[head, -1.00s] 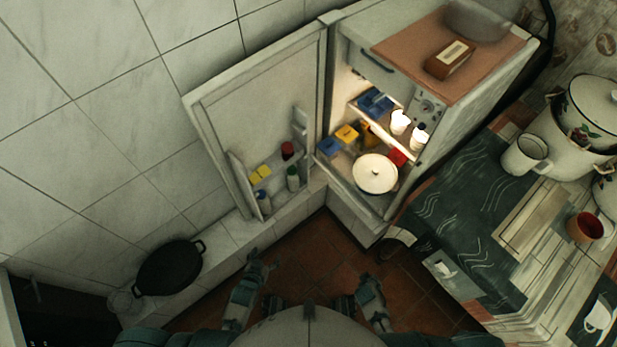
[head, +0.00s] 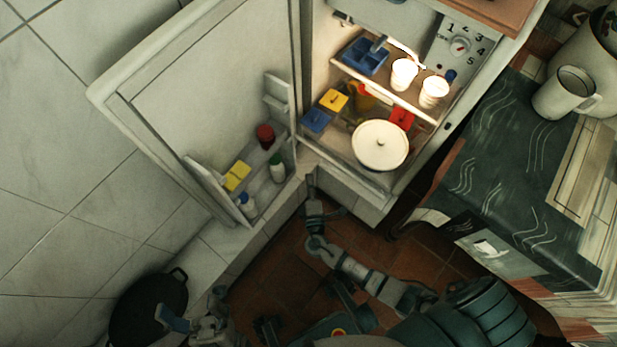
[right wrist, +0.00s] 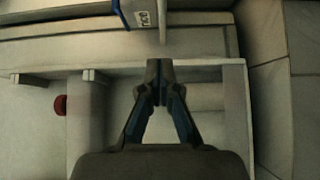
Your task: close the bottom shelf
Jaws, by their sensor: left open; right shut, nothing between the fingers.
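The fridge (head: 350,195) stands open, its door (head: 190,95) swung out to the left. The bottom shelf (head: 335,150) inside holds a white lidded pot (head: 380,146) and blue, yellow and red boxes; I cannot tell whether it is pulled out. My right gripper (head: 311,177) is shut and empty, near the fridge's lower front left corner by the door hinge side. In the right wrist view its closed fingertips (right wrist: 156,88) are over a pale ledge. My left gripper (head: 196,308) is open and empty, low at the left, away from the fridge.
The upper shelf (head: 425,113) holds a blue tray (head: 364,56) and two white cups. Door racks hold a red-topped jar (head: 265,136), a yellow box and bottles. A dark pan (head: 148,305) is at lower left. A table (head: 500,180) with a white mug (head: 566,92) is at right.

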